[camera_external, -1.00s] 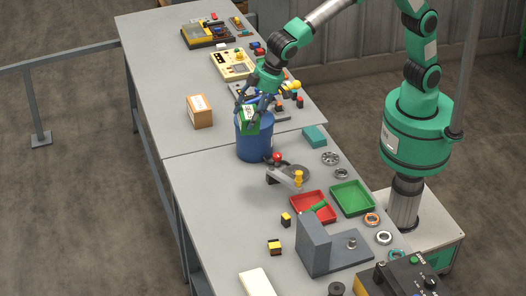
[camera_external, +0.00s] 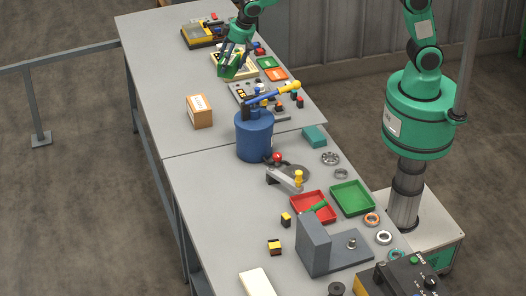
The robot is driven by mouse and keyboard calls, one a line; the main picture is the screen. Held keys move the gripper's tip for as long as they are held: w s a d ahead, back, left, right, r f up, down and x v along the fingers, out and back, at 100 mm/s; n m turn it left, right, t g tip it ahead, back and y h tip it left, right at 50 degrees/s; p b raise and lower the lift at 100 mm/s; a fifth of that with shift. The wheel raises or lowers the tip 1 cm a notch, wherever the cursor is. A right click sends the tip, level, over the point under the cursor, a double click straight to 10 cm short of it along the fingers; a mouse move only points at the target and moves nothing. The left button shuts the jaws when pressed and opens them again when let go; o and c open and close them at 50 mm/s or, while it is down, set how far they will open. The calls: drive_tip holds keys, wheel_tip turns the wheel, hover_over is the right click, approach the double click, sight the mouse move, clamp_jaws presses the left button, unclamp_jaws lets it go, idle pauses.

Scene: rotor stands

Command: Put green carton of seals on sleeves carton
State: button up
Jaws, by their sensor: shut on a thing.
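My gripper (camera_external: 229,71) is shut on the green carton of seals (camera_external: 231,68), high above the far part of the bench; the fingers partly hide the carton. The sleeves carton appears to be the orange-brown box (camera_external: 199,113) with a pale label, standing upright near the left edge of the bench; its print is too small to read. Its top is bare. In the picture my gripper is above and to the right of this box, clearly apart from it.
Panels with buttons and small trays lie along the right side. The bench around the box is clear.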

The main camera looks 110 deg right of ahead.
drive_tip(key=s+d+m+p, duration=0.2)
drive_tip(key=s+d, duration=0.3)
drive_tip(key=d, duration=0.6)
wheel_tip(320, 180, down, 18)
drive_tip(key=shift+a+g, duration=0.15)
drive_tip(key=shift+g, duration=0.15)
drive_tip(key=p, duration=0.3)
hover_over(199, 104)
drive_tip(key=shift+w+f, duration=0.15)
drive_tip(key=shift+f, duration=0.5)
drive_tip(key=shift+f+p, duration=0.35)
drive_tip(key=shift+f, duration=1.4)
drive_tip(key=o, duration=1.6)
